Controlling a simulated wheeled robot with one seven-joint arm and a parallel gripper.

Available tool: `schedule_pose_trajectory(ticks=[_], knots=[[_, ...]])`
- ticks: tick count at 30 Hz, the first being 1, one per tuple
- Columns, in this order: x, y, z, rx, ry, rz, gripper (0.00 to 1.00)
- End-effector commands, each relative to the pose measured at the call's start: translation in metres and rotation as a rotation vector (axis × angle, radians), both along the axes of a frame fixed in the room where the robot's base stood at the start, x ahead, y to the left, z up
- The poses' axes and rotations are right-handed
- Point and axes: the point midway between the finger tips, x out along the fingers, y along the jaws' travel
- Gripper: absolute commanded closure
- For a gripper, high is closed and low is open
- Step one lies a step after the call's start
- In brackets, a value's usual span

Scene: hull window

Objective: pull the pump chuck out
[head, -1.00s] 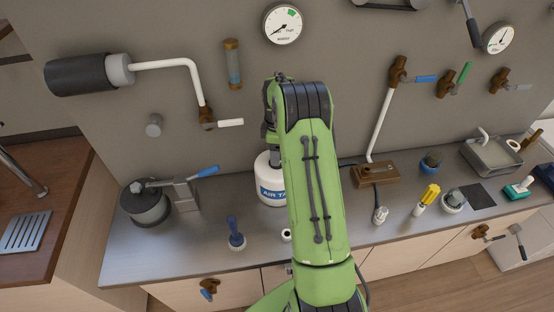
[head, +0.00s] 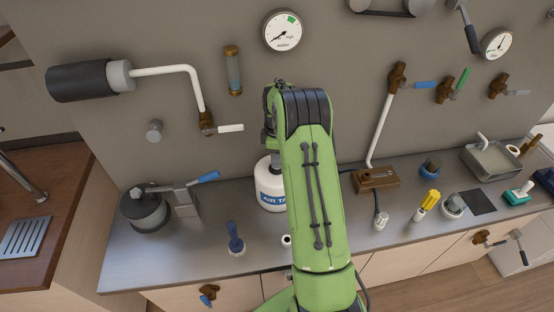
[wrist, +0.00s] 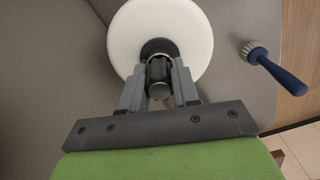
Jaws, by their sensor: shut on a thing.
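The pump chuck (wrist: 158,72) is a dark cylinder at the middle of the round white top of the air tank (wrist: 196,40) in the wrist view. My gripper (wrist: 159,80) is shut on the chuck, with one grey finger on each side. A dark ring surrounds the chuck where it meets the tank. I cannot tell how far the chuck sits in it. In the head view the white air tank (head: 270,184) stands on the counter, partly behind my green arm.
A blue-handled brush (head: 236,239) stands on the counter in front of the tank. A grey pot (head: 145,210) and a blue-handled lever (head: 198,182) are at left. A brown box (head: 376,180) with a hose is at right. Gauges and valves are on the wall.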

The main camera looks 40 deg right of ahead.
Motion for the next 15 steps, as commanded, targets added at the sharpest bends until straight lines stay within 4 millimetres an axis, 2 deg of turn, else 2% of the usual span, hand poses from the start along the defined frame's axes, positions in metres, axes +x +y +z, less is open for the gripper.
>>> schedule_pose_trajectory(ticks=[15], knots=[[0.0003,0.0,0.01,-0.001,-0.001,0.0,1.0]])
